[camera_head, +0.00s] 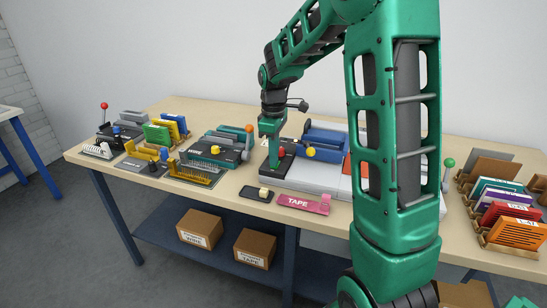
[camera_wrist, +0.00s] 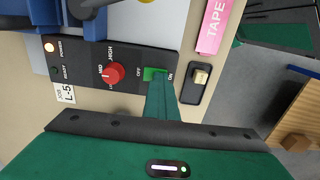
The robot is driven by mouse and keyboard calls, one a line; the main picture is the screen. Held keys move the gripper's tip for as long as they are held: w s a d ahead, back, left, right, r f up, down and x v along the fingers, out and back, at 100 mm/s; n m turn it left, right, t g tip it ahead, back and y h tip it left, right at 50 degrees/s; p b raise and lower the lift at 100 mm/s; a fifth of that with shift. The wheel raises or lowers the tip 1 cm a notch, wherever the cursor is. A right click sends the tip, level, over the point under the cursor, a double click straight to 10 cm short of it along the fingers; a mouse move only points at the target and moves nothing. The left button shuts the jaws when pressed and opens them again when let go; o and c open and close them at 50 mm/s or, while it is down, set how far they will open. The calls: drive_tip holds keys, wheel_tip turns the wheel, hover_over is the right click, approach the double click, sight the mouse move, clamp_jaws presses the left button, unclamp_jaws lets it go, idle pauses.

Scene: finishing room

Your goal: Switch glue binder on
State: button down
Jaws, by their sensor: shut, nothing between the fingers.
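The glue binder (camera_head: 318,175) is a white and blue machine on the bench, partly hidden behind my arm in the head view. In the wrist view its black control panel (camera_wrist: 130,55) has a red heat knob (camera_wrist: 115,74), a green rocker switch (camera_wrist: 149,73) between OFF and ON marks, and two lamps. The POWER lamp (camera_wrist: 49,47) glows; the READY lamp (camera_wrist: 55,71) is dark. My gripper (camera_wrist: 160,84) is shut and empty, its tip at the ON side of the switch, seemingly touching it. It also shows over the panel in the head view (camera_head: 272,155).
A pink tape box (camera_head: 303,203) and a small dark block with a beige top (camera_head: 259,194) lie at the bench's front edge. Comb-binding machines (camera_head: 215,150) stand left. A rack of coloured folders (camera_head: 502,205) stands right. Cartons (camera_head: 200,228) sit on the shelf below.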

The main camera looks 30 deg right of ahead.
sight(272, 169)
drive_tip(key=shift+w+d+r, duration=0.2)
drive_tip(key=shift+w+r, duration=0.45)
drive_tip(key=shift+r, duration=0.05)
wheel_tip(272, 169, up, 12)
drive_tip(key=s+a+r, duration=0.1)
drive_tip(key=s, duration=0.1)
drive_tip(key=s+d+f+m, duration=0.1)
drive_tip(key=s+f+m, duration=0.2)
drive_tip(key=s, duration=0.7)
drive_tip(key=s+d+f+m, duration=0.1)
drive_tip(key=s+f+m, duration=0.3)
drive_tip(key=s, duration=0.7)
drive_tip(key=s+d+f+m, duration=0.2)
drive_tip(key=s+f+m, duration=0.2)
drive_tip(key=s+m, duration=0.3)
drive_tip(key=s, duration=0.3)
drive_tip(key=shift+s+m, duration=0.25)
drive_tip(key=shift+m, duration=0.05)
drive_tip(key=shift+w+f, duration=0.2)
drive_tip(key=shift+w, duration=0.45)
